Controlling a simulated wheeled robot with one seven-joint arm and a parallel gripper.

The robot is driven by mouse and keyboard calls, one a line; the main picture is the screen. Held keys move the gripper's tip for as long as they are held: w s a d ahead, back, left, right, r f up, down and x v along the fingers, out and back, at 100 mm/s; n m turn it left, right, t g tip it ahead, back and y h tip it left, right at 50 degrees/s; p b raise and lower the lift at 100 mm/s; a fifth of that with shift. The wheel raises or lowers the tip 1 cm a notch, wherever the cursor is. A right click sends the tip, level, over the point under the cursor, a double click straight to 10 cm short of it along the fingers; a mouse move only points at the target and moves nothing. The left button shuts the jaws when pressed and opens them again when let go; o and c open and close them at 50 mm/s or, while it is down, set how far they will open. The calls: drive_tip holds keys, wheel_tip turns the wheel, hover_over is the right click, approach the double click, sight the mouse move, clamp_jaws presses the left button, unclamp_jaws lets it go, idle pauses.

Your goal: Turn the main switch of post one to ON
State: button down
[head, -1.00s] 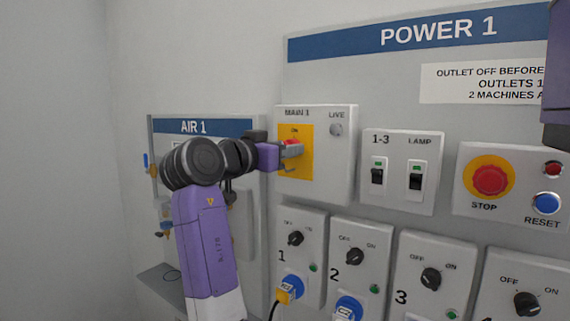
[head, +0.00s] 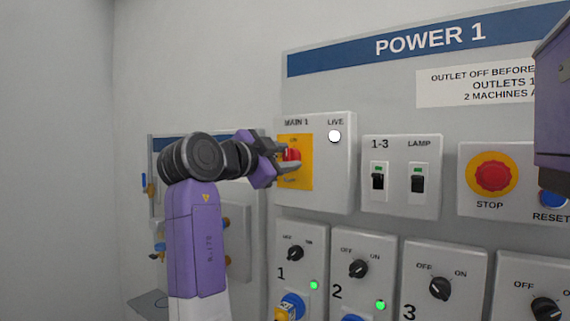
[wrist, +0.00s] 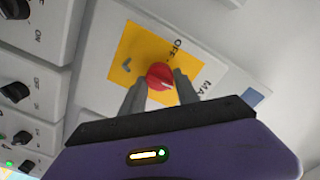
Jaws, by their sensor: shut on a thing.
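The MAIN 1 switch is a red rotary knob (head: 292,156) on a yellow plate (head: 306,178) in a grey box (head: 338,178) at the left of the POWER 1 panel. My gripper (head: 292,162) is at the knob, its jaws shut on it. In the wrist view the red knob (wrist: 160,76) sits between my two fingers (wrist: 157,86), in front of the yellow plate. The LIVE lamp (head: 334,136) on the box glows white. The knob's pointer is partly hidden by my fingers in the head view.
Breakers (head: 377,182) and a red STOP button (head: 492,173) are right of the box. Outlet switches (head: 358,268) are below, and lamps 1 and 2 (head: 380,305) glow bright green. The AIR 1 panel (head: 158,145) stands behind my arm at left.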

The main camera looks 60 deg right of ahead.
drive_tip(key=shift+m, duration=0.4)
drive_tip(key=c, duration=0.9)
unclamp_jaws()
drive_tip(key=a, duration=0.8)
drive_tip(key=shift+w, duration=0.2)
